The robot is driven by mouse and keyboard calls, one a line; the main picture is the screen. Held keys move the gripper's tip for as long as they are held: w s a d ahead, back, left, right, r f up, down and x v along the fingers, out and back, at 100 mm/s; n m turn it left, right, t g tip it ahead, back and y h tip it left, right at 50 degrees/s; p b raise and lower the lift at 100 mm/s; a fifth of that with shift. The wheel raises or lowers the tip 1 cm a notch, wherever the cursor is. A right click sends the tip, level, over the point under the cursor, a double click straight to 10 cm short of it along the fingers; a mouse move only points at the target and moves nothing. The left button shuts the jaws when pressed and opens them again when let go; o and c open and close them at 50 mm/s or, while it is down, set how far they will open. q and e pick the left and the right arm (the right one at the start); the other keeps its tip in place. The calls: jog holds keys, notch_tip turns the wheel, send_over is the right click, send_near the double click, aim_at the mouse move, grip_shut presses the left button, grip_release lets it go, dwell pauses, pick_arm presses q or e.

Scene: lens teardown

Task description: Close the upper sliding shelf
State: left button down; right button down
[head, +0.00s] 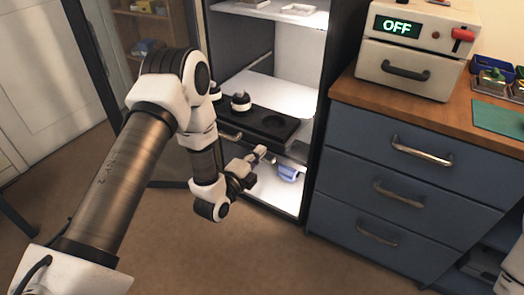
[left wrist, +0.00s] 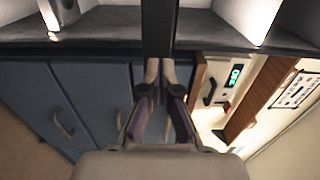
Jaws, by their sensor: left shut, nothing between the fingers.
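A black sliding shelf (head: 264,121) with round recesses sticks out of the open tall cabinet in the head view. Black-and-white lens parts (head: 240,101) stand on its left side, and its right recess is empty. A metal handle (head: 230,136) shows on its front, partly beside my arm. My left gripper (head: 262,154) is shut and empty, just below and in front of the shelf's front edge. Whether it touches the shelf cannot be told. In the left wrist view my shut fingers (left wrist: 160,70) point toward a dark upright band (left wrist: 158,35).
A blue item (head: 288,173) lies on the white cabinet bottom close to my left gripper. The glass door (head: 120,55) stands open at left. Blue drawers (head: 405,185) stand at right, with a device reading OFF (head: 415,62) on top. The floor in front is clear.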

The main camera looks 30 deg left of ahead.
pick_arm(q)
jog(key=shift+w+d, duration=0.1)
jog(key=shift+w, duration=0.95)
pick_arm(e)
jog(key=shift+f, duration=0.1)
